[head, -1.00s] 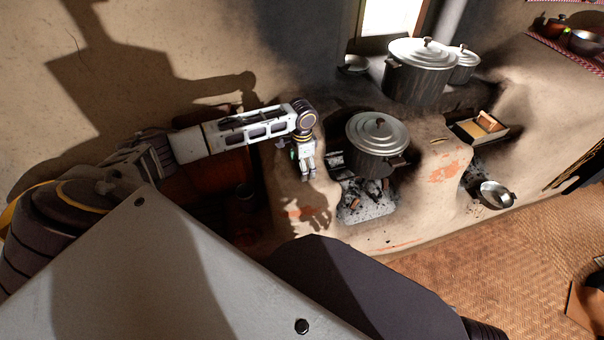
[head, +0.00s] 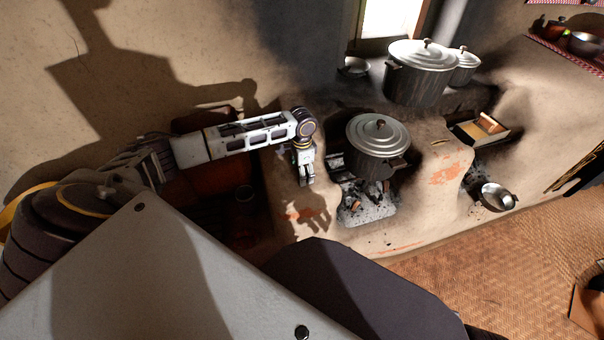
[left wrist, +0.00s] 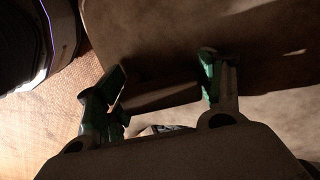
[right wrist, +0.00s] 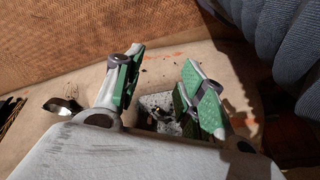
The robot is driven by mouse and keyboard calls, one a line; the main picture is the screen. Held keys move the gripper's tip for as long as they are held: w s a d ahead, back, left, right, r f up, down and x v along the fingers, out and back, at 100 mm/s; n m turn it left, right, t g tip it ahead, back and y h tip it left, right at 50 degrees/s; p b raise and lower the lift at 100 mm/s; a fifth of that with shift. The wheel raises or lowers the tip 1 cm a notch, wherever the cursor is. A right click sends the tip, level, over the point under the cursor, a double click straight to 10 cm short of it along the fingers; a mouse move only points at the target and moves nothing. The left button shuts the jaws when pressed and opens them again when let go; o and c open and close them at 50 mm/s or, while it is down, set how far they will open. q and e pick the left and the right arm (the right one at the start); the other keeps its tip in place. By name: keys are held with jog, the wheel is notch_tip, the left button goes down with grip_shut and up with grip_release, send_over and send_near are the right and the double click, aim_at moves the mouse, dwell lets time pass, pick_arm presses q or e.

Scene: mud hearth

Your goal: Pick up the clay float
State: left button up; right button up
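I cannot single out the clay float with certainty. A shallow tray-like piece (head: 467,133) with a wooden block (head: 489,122) on it lies on the right part of the hearth in the head view. My left gripper (head: 307,182) points down over the hearth's left part, beside the front pot.
A lidded pot (head: 378,150) stands just right of my left gripper, over an ash-filled fire opening (head: 368,208). Two more lidded pots, the larger one (head: 418,82) in front, stand behind. A metal pan (head: 494,197) lies at the right. The woven floor (head: 480,255) is open in front.

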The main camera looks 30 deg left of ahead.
pick_arm(q)
jog(key=c, duration=0.5)
jog(key=shift+c, duration=0.2)
pick_arm(e)
jog(key=shift+w+r, duration=0.1)
jog(key=shift+w, duration=0.1)
pick_arm(q)
jog(key=shift+r, duration=0.45)
notch_tip(320, 180, up, 7)
jog(key=p, duration=0.3)
jog(key=shift+r, duration=0.2)
jog(key=shift+r+p, duration=0.3)
jog(key=shift+r, duration=0.55)
pick_arm(e)
jog(key=shift+g+h, duration=0.3)
jog(key=shift+g, duration=0.2)
jog(key=shift+s+d+f, duration=0.1)
jog(key=shift+d+f, duration=0.1)
jog(key=shift+f, duration=0.5)
jog(key=shift+s+d+f, duration=0.1)
jog(key=shift+d+f, duration=0.05)
jog(key=shift+f, duration=0.5)
jog(key=shift+s+d+f, duration=0.1)
jog(key=shift+d+f, duration=0.1)
jog(key=shift+f, duration=0.5)
